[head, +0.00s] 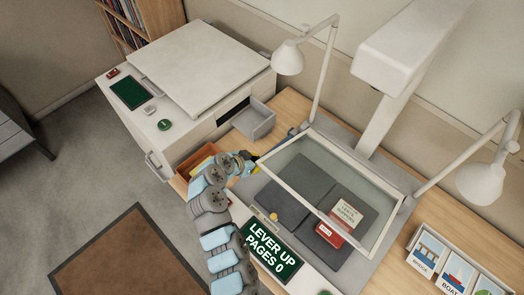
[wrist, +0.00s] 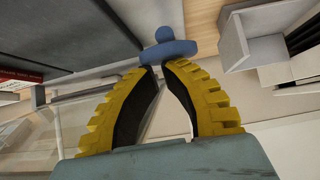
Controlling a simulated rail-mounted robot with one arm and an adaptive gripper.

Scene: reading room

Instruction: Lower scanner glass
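The scanner glass (head: 322,178) is a clear pane in a pale frame, raised at a tilt above the dark grey cradle (head: 350,258). A cream-and-red book (head: 347,208) shows under or through the pane. A blue knob-like part (head: 293,131), perhaps the lever, is at the glass's far left corner; the wrist view shows a blue knob on a wider collar (wrist: 170,50) just beyond my fingertips. My gripper (head: 257,159), with yellow ribbed fingers, is left of the glass. Its fingertips (wrist: 161,67) nearly meet, and nothing is clearly held. Contact with the blue part cannot be told.
A green sign (head: 270,252) reads "LEVER UP PAGES 0". A grey open box (head: 254,122) and an orange-brown tray (head: 203,158) are near my gripper. Lamps (head: 288,57) and (head: 482,182) flank the scanner. A white machine (head: 195,65) stands left; picture cards (head: 457,272) are right.

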